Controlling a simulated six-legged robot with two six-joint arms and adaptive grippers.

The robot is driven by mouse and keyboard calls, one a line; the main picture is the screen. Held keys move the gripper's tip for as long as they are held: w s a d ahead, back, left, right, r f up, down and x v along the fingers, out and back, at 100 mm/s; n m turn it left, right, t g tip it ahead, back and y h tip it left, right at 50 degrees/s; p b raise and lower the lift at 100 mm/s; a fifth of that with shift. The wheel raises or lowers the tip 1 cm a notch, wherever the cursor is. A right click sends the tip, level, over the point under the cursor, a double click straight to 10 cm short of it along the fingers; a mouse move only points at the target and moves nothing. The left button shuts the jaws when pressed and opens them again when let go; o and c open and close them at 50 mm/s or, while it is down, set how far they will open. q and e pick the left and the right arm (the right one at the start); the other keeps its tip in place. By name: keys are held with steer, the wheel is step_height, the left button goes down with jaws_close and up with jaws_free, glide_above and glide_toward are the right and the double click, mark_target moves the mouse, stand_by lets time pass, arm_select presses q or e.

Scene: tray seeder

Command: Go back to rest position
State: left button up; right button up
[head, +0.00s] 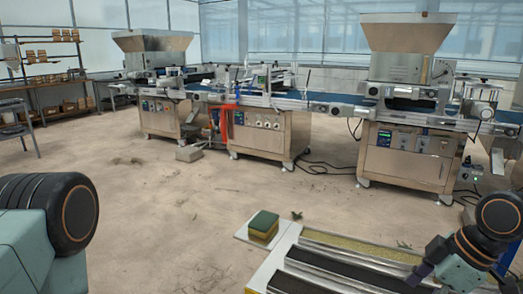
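My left arm shows at the lower left as a black rounded joint and a pale teal link; its gripper is outside the picture. My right arm shows at the lower right, with black joints and a teal link. A small dark end part of it, possibly my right gripper (428,262), is over the right part of the tray bench (284,240). Its fingers cannot be made out, and nothing is seen held. A green and yellow sponge-like block (263,225) sits on the white left corner of the bench.
Long trays with dark and yellowish fill (365,246) lie on the bench in front. A steel seeder line with a left hopper (152,43) and a right hopper machine (405,155) stands across the back. Shelving (52,65) is at far left. Cables (318,168) lie on the floor; the middle floor is mostly clear.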

steer(key=shift+x, duration=3.95)
steer(key=shift+d+r, duration=0.1)
steer(key=shift+r, duration=0.05)
